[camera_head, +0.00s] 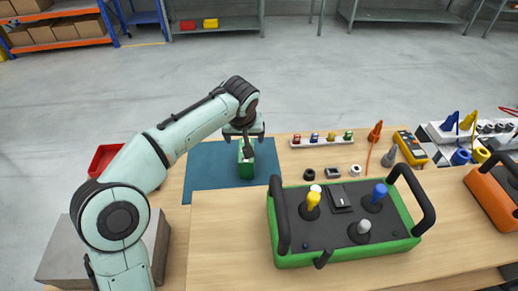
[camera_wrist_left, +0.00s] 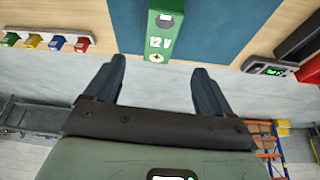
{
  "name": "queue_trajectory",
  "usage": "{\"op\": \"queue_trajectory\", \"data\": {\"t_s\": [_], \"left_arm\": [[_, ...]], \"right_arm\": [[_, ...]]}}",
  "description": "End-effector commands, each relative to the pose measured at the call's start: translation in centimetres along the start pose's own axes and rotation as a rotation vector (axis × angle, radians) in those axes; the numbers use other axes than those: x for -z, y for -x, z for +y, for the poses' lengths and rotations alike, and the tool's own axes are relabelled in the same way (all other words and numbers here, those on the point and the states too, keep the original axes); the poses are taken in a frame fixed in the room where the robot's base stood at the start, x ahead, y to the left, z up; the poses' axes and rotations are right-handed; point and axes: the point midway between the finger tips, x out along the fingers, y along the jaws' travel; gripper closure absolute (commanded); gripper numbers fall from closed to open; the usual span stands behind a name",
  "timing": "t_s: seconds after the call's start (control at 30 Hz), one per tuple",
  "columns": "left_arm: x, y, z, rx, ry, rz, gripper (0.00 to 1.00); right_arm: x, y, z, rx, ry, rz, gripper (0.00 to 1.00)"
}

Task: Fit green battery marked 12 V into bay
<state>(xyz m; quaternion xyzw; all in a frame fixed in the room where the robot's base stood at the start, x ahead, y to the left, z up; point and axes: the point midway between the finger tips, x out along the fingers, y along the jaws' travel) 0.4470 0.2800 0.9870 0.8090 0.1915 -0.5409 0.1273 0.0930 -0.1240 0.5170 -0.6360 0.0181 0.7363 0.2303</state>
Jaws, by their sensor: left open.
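The green battery (camera_head: 246,160) stands on a blue mat (camera_head: 205,172). Its "12 V" label shows in the left wrist view, where the battery (camera_wrist_left: 160,42) is at the top centre. My left gripper (camera_head: 246,136) is open and empty, close above the battery in the head view. In the left wrist view its two fingertips (camera_wrist_left: 158,68) are spread apart, with the battery beyond the gap. A green control box (camera_head: 295,259) with dark handles lies on the table to the right. A dark rectangular feature (camera_head: 340,198) is on its top; I cannot tell whether it is the bay. My right gripper is not in view.
A pale rack (camera_head: 322,142) of small coloured pieces stands behind the control box. A yellow meter (camera_head: 410,148) and an orange box (camera_head: 492,200) are farther right. A red bin (camera_head: 104,158) is at the left. Bare wooden table (camera_head: 230,235) lies between mat and control box.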

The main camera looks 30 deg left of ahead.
Motion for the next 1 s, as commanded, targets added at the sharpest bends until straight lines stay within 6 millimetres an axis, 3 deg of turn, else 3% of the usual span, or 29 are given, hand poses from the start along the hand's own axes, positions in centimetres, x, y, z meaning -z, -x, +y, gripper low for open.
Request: {"op": "queue_trajectory", "data": {"t_s": [0.33, 0.57, 0.83, 1.0], "left_arm": [[-0.2, -6.5, 0.0, 0.002, 0.0, -0.007, 0.17], [-0.2, -8.1, 0.1, 0.0, -0.002, -0.003, 0.17], [-0.9, -12.0, 0.3, 0.0, 0.0, -0.006, 0.17], [-0.8, -13.0, 0.3, -0.001, 0.0, -0.003, 0.17]], "right_arm": [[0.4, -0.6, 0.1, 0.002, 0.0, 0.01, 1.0], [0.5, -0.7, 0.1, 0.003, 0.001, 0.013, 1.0], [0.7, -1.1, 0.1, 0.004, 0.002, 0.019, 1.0], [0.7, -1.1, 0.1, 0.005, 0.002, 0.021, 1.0]]}}
